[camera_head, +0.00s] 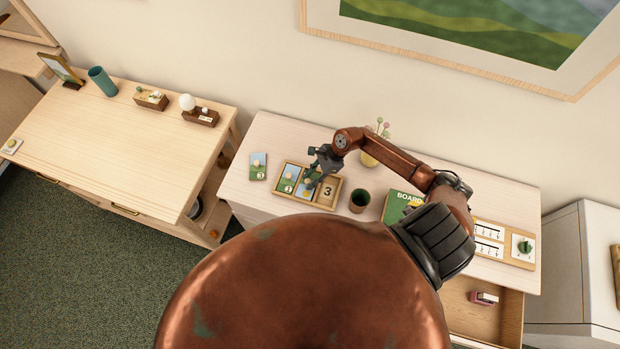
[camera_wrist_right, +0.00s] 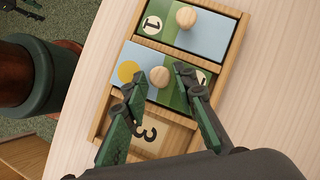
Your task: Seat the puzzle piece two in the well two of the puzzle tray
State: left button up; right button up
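The wooden puzzle tray (camera_head: 338,193) lies on the pale table, and its rim also shows in the wrist view (camera_wrist_right: 228,70). Puzzle piece two (camera_wrist_right: 141,62), light blue and green with a yellow disc and a round wooden knob, lies at the middle well, its 2 partly hidden.
Piece one (camera_wrist_right: 207,30) lies in its well; well three (camera_wrist_right: 150,135) is empty. Another puzzle piece (camera_head: 258,167) lies left of the tray. A dark green cup (camera_head: 359,201) stands to its right, with a yellow vase (camera_head: 370,159) behind.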

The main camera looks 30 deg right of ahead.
jog(key=shift+o, duration=0.8)
jog(key=shift+r, duration=0.15)
jog(key=shift+d+r, duration=0.35)
jog(key=shift+r, duration=0.1)
jog(key=b+v, duration=0.3)
jog(key=v, duration=0.8)
jog(key=shift+a, duration=0.15)
